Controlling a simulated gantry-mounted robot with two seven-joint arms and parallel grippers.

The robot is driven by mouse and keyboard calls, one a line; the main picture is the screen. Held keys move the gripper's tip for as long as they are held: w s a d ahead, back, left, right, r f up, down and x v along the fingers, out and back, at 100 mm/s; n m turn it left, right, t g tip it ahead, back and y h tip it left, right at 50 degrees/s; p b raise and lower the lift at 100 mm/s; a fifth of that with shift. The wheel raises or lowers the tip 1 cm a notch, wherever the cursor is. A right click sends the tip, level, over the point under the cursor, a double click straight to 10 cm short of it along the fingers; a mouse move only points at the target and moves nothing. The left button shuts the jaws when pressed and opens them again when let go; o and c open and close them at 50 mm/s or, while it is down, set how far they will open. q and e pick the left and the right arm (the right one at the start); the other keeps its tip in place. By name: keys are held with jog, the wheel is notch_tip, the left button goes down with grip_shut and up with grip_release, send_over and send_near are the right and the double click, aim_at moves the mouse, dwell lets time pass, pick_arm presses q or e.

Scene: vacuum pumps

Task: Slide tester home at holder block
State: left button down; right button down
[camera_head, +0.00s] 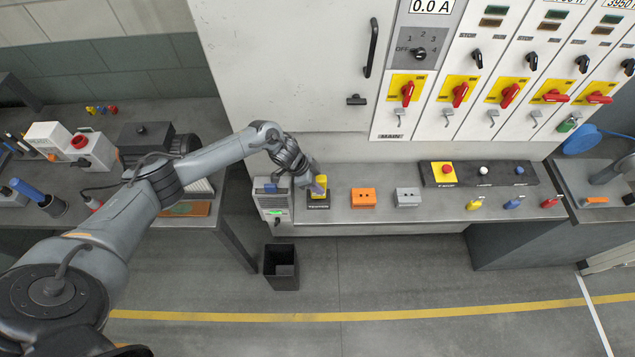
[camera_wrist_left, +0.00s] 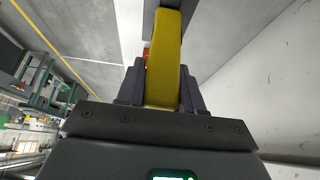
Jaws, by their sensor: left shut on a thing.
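The yellow tester (camera_head: 320,194) is at the holder block (camera_head: 318,204), a small dark block with a label on its front, near the left end of the bench. My left gripper (camera_head: 316,185) comes down on it from above and hides part of it. In the left wrist view the yellow tester (camera_wrist_left: 164,60) stands between both fingers of my left gripper (camera_wrist_left: 160,97), which are shut on it. I cannot tell how deep the tester sits in the block. My right gripper is not in view.
An orange block (camera_head: 363,198) and a grey block (camera_head: 407,197) stand to the right. Several padlocks (camera_head: 513,203) lie farther right. A black bin (camera_head: 281,266) stands on the floor.

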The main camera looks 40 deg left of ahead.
pick_arm(q)
jog(key=shift+f, duration=0.2)
jog(key=c, duration=0.6)
grip_release()
jog(key=shift+c, duration=0.2)
jog(key=shift+r, duration=0.1)
jog(key=b+v, duration=0.1)
jog(key=v, duration=0.9)
jog(key=shift+s+r, duration=0.15)
jog(key=shift+r, duration=0.2)
